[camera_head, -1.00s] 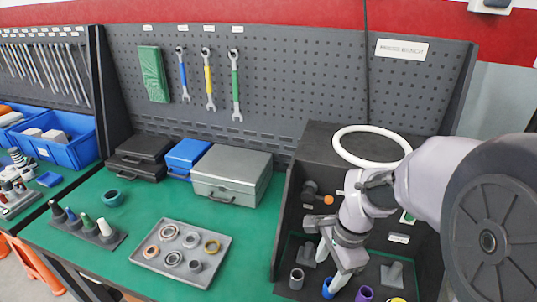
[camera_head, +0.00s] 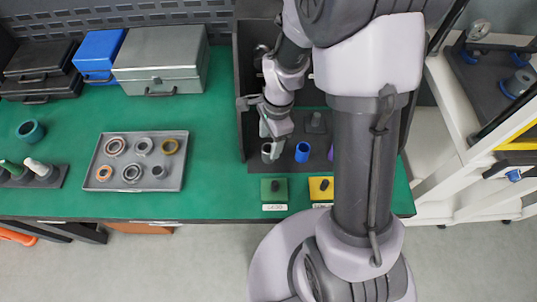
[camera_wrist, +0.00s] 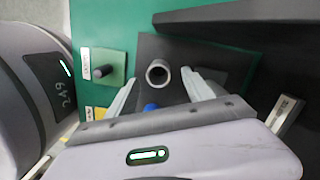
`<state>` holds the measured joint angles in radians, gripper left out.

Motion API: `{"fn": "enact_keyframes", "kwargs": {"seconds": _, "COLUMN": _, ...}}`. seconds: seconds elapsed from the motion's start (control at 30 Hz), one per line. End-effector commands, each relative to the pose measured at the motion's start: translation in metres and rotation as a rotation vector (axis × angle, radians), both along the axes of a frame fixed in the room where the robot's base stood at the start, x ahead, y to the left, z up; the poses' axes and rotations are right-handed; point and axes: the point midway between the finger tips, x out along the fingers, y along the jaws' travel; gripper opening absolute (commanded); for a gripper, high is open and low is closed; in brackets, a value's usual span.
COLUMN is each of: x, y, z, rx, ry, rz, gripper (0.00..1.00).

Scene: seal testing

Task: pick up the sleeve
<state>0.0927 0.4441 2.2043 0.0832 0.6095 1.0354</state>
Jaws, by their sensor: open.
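A grey sleeve (camera_head: 267,154) stands upright at the front left of the dark bay on the bench. In the wrist view the grey sleeve (camera_wrist: 158,73) shows its open round top, between and slightly beyond the fingertips. My gripper (camera_head: 276,131) is open and empty, just behind and above the grey sleeve in the head view. Its two fingers (camera_wrist: 161,77) are spread either side of the sleeve with visible gaps. A blue sleeve (camera_head: 302,152) stands to the right; it also shows partly in the wrist view (camera_wrist: 150,107). A purple sleeve (camera_head: 331,153) is mostly hidden by my arm.
The bay's left wall (camera_head: 240,90) stands close to my gripper. A green block (camera_head: 274,190) and a yellow block (camera_head: 320,188) sit in front. A tray (camera_head: 178,178) of rings lies left. The green bench between tray and bay is clear.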

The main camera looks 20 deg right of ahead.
Motion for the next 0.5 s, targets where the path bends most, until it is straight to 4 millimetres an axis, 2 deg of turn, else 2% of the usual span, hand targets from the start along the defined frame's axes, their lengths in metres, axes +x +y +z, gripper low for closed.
{"fn": "enact_keyframes", "kwargs": {"seconds": 0.03, "x": -0.002, "y": 0.001, "z": -0.015, "rx": 0.0, "ry": 0.002, "rz": 0.001, "gripper": 0.6}}
{"fn": "enact_keyframes", "kwargs": {"seconds": 0.17, "x": -0.004, "y": 0.004, "z": -0.041, "rx": 0.0, "ry": 0.003, "rz": 0.001, "gripper": 0.6}}
{"fn": "enact_keyframes", "kwargs": {"seconds": 0.37, "x": -0.004, "y": 0.004, "z": -0.04, "rx": 0.0, "ry": 0.001, "rz": 0.001, "gripper": 0.6}}
{"fn": "enact_keyframes", "kwargs": {"seconds": 0.5, "x": -0.004, "y": 0.004, "z": -0.04, "rx": 0.0, "ry": 0.001, "rz": 0.001, "gripper": 0.37}}
